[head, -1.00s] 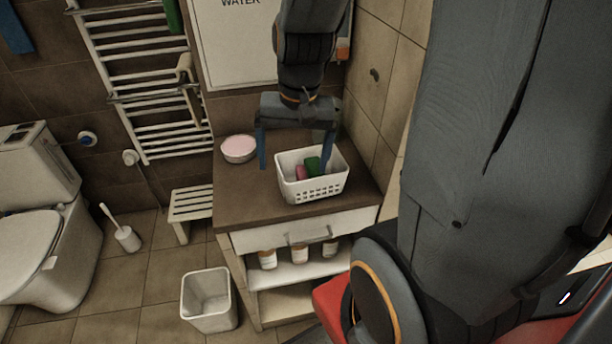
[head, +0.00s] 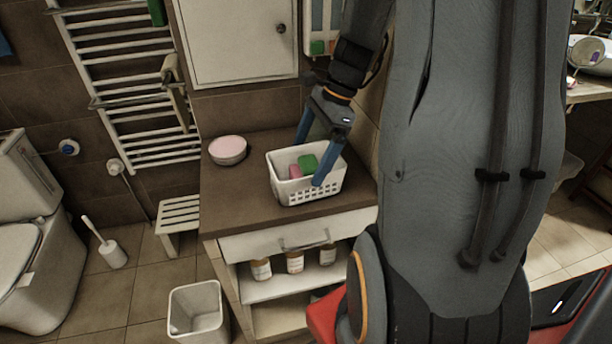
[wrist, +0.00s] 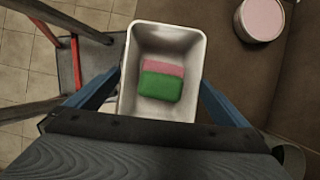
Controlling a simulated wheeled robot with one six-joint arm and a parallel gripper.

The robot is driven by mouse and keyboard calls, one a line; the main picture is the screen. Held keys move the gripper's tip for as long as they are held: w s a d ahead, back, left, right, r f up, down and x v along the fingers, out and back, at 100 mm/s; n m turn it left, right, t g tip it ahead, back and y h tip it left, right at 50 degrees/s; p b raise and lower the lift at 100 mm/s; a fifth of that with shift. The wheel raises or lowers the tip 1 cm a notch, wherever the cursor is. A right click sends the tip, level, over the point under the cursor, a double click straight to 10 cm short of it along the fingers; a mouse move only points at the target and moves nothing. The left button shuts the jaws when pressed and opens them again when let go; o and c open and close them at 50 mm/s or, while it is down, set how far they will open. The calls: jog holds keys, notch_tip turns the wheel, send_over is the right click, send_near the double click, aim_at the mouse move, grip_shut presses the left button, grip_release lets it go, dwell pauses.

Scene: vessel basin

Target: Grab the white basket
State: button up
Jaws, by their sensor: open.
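The white basket (head: 307,197) stands upright on the brown top of a cabinet (head: 232,213). It has slotted sides and holds a green block (head: 307,163) and a pink block (head: 295,172). My gripper (head: 310,160) is open with blue fingers. In the head view one finger crosses in front of the basket's right part and the other is behind it. In the wrist view the basket (wrist: 188,115) lies between the two spread fingers (wrist: 160,82), its near end hidden by the gripper body. I cannot tell whether a finger touches it.
A round tub with a pink top (head: 228,150) stands left of the basket, also on the cabinet. A wall cabinet (head: 237,40) hangs behind. Bottles (head: 295,262) stand on the shelf below. A white bin (head: 197,312) is on the floor at left. The cabinet top's front is clear.

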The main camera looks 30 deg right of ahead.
aim_at(300, 174)
jog(key=shift+p+x, duration=0.55)
jog(key=shift+x, duration=2.55)
jog(key=shift+w+d+f, duration=0.1)
jog(key=shift+f, duration=0.25)
jog(key=c, duration=0.7)
jog(key=shift+c, duration=0.3)
jog(key=shift+r, duration=0.1)
